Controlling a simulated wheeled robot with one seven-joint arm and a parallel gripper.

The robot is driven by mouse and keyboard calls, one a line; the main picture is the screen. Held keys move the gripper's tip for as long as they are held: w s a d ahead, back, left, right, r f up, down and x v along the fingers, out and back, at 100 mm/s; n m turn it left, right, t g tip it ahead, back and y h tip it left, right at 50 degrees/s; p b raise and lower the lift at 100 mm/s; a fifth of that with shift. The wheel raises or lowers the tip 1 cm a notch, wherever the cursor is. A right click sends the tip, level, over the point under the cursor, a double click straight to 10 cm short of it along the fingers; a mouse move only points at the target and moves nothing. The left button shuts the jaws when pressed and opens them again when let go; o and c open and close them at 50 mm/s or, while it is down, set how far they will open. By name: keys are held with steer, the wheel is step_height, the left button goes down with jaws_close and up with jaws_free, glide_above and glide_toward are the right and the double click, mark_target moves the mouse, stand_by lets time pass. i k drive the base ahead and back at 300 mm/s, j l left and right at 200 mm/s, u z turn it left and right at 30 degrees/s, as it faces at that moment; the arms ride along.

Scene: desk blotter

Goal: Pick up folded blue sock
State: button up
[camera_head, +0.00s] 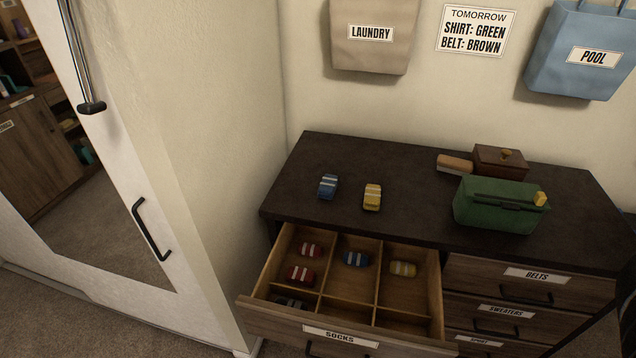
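A folded blue sock (327,186) with pale stripes lies on the dark dresser top (412,232), near its left end. A second folded blue sock (355,259) with pale stripes lies in the back middle compartment of the open sock drawer (341,339). A folded yellow sock (372,197) lies on the top, just right of the first blue sock and apart from it. My gripper is not in view, so I cannot see whether it holds anything.
The drawer juts out, holding red socks (301,274), a yellow sock (403,269) and a dark sock (288,302). A green box (499,205), a brown box (500,161) and a brush-like object (455,163) stand right. A wall adjoins the dresser's left; the top's middle is clear.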

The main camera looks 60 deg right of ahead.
mark_target(327, 189)
steer(key=i+j+z, duration=0.35)
steer(key=j, duration=0.3)
steer(key=i+j+z, duration=0.15)
steer(key=i+j, duration=0.15)
steer(key=i+j+z, duration=0.2)
steer(key=j, duration=0.25)
